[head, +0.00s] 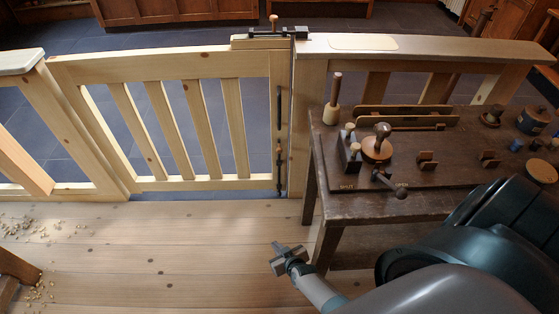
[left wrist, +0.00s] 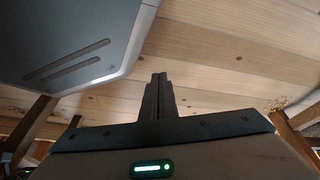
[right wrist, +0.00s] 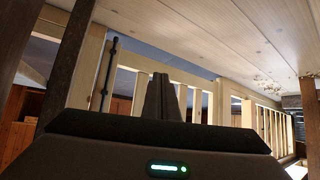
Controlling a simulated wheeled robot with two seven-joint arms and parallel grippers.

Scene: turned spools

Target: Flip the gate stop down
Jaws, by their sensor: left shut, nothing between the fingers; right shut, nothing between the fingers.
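The pale wooden gate (head: 160,66) stands in line with the fence, its slats upright. On its right stile is a dark upright rod (head: 279,108) with a wooden grip low on it; it looks like the gate stop, but I cannot be sure. The rod also shows in the right wrist view (right wrist: 108,70). A dark latch with a wooden knob (head: 274,24) sits on top of the post. My right gripper (head: 277,247) is shut and empty above the floor, in front of the gate and apart from it. My left gripper (left wrist: 158,80) is shut and empty, outside the head view.
The plank floor (head: 150,245) before the gate is clear except for shavings at left.

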